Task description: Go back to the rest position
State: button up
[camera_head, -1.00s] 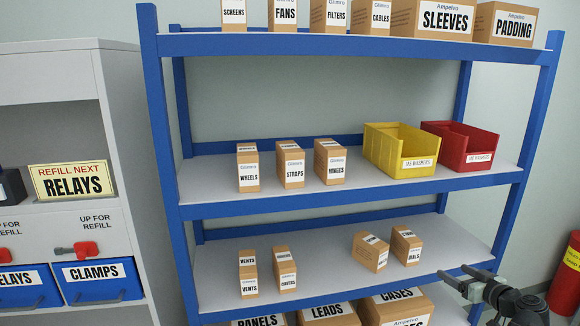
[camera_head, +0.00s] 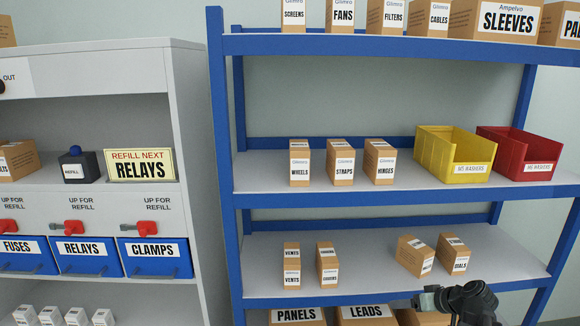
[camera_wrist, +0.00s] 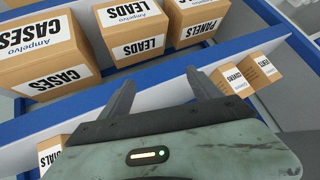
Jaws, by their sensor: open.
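My gripper (camera_wrist: 160,90) is open, with nothing between its two fingers in the wrist view. In the head view my gripper (camera_head: 428,300) is at the bottom right, in front of the blue-framed shelf rack (camera_head: 226,170), near its lower shelf edge. In the wrist view the scene appears upside down. The fingers there overlap the blue shelf edge (camera_wrist: 60,118), with the LEADS box (camera_wrist: 138,32) and CASES box (camera_wrist: 45,55) beyond them. I cannot tell whether the fingers touch anything.
The lower shelf holds VENTS (camera_head: 292,265), COVERS (camera_head: 327,264) and DIALS (camera_head: 453,255) boxes. Above are WHEELS, STRAPS and HINGES boxes, a yellow bin (camera_head: 455,150) and a red bin (camera_head: 515,155). A grey cabinet (camera_head: 195,120) with blue drawers and a RELAYS sign (camera_head: 140,165) stands left.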

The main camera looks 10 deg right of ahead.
jog(key=s+a+f+g+h, duration=0.1)
jog(key=s+a+f+g, duration=0.1)
jog(key=a, duration=0.7)
jog(key=s+a+f+g+h, duration=0.1)
jog(key=s+a+f+g, duration=0.1)
jog(key=a, duration=0.7)
jog(key=s+a+f+g+h, duration=0.1)
jog(key=a+f+g, duration=0.2)
jog(key=a, duration=0.6)
jog(key=shift+s+f+m+g+h, duration=0.15)
jog(key=shift+s+m+g+h, duration=0.2)
jog(key=shift+g, duration=0.35)
